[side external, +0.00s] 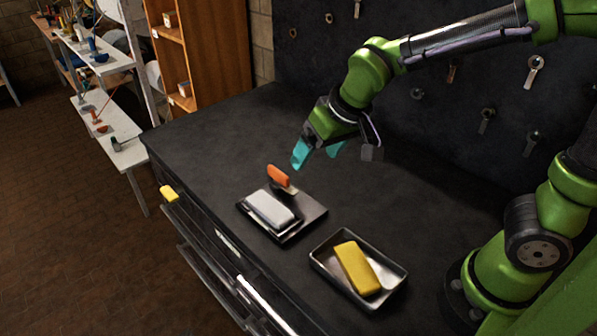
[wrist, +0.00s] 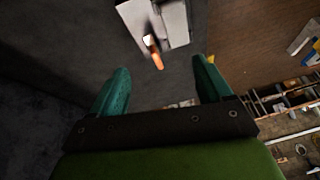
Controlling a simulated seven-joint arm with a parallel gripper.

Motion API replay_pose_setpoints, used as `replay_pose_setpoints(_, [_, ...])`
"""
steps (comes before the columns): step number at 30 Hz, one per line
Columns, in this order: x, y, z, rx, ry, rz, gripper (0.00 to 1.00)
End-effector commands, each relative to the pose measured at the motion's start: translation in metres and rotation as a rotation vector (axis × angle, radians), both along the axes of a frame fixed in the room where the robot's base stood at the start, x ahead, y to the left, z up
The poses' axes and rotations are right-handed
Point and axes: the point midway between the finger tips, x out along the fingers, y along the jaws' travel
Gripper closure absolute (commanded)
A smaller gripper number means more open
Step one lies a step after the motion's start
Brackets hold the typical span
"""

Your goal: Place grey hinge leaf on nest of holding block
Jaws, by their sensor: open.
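My gripper (side external: 318,153) is open and empty, its teal fingers in the air above the dark bench, behind and above a dark flat tray (side external: 313,211). On this tray lies a light grey block (side external: 270,208). An orange-handled piece (side external: 279,176) with a greyish lower end stands at the tray's back edge. The wrist view shows the orange piece (wrist: 157,59) beyond and between my open fingertips (wrist: 160,72), apart from them. I cannot tell for sure which grey part is the hinge leaf or which is the holding block; no nest is clearly visible.
A metal tray (side external: 323,263) holding a yellow block (side external: 357,268) sits nearer the front right. A small yellow piece (side external: 169,193) is at the bench's left edge. A dark wall with hanging tools (side external: 534,71) stands behind. The bench's back left is clear.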

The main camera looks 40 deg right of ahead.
Motion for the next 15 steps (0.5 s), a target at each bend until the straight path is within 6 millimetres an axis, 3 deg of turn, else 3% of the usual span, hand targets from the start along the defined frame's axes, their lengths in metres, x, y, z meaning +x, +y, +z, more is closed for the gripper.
replay_pose_setpoints(1, [-0.017, -0.016, 0.017, 0.040, -0.026, -0.039, 0.22])
replay_pose_setpoints(3, [-0.040, -0.031, 0.031, 0.085, -0.052, -0.077, 0.22])
replay_pose_setpoints(9, [-0.094, -0.054, 0.051, 0.180, -0.127, -0.148, 0.22])
replay_pose_setpoints(15, [-0.118, -0.058, 0.054, 0.216, -0.169, -0.170, 0.22])
